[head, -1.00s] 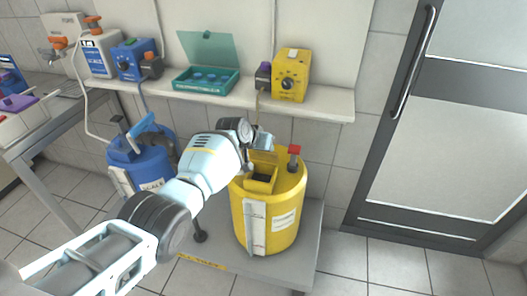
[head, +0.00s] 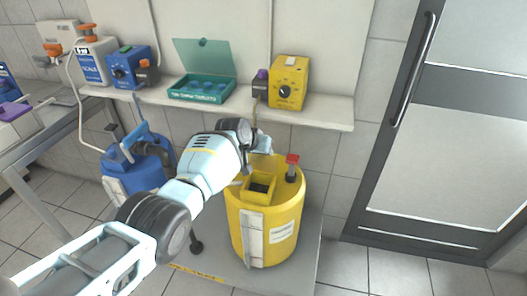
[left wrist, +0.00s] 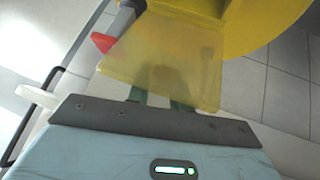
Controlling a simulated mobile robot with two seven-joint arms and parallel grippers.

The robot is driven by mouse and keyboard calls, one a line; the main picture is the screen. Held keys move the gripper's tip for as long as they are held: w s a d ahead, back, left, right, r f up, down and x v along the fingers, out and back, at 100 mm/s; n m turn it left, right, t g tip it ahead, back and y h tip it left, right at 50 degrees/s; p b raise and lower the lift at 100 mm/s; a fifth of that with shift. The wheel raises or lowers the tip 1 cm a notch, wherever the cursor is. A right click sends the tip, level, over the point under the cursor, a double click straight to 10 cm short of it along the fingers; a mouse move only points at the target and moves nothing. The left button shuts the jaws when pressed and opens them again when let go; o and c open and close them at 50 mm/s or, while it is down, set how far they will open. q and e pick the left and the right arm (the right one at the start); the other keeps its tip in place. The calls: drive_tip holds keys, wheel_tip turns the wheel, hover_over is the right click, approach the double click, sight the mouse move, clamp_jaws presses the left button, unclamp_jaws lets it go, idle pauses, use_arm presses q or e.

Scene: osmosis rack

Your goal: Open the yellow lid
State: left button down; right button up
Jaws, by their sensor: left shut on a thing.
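The yellow drum (head: 245,215) stands on a low grey platform, with a square, dark filler opening (head: 260,187) on its top. The yellow lid (left wrist: 165,60) shows in the left wrist view as a flat, see-through flap across my left gripper (left wrist: 160,98). In the head view the lid stands raised behind the opening, largely hidden by the gripper (head: 262,148). My left gripper is shut on the lid; its fingertips are partly hidden behind it. My right gripper is in neither view.
A red-capped fitting (head: 292,166) rises from the drum top, right of the opening. A blue drum (head: 137,168) stands to the left. Above, a shelf (head: 325,109) holds a yellow pump (head: 289,84) and a teal box (head: 201,89). Floor right of the platform is clear.

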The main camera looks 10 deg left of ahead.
use_arm(q)
drive_tip(key=shift+w+a+r, duration=0.1)
drive_tip(key=shift+r, duration=0.1)
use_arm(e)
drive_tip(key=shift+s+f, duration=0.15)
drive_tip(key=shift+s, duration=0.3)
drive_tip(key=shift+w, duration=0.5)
use_arm(q)
drive_tip(key=c, duration=1.3)
unclamp_jaws()
drive_tip(key=shift+f, duration=0.2)
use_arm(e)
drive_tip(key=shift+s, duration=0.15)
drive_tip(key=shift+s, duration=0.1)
use_arm(q)
drive_tip(key=p+v, duration=0.4)
drive_tip(key=v, duration=0.3)
drive_tip(key=shift+w+r, duration=0.1)
drive_tip(key=shift+r, duration=0.2)
drive_tip(key=shift+s, duration=0.4)
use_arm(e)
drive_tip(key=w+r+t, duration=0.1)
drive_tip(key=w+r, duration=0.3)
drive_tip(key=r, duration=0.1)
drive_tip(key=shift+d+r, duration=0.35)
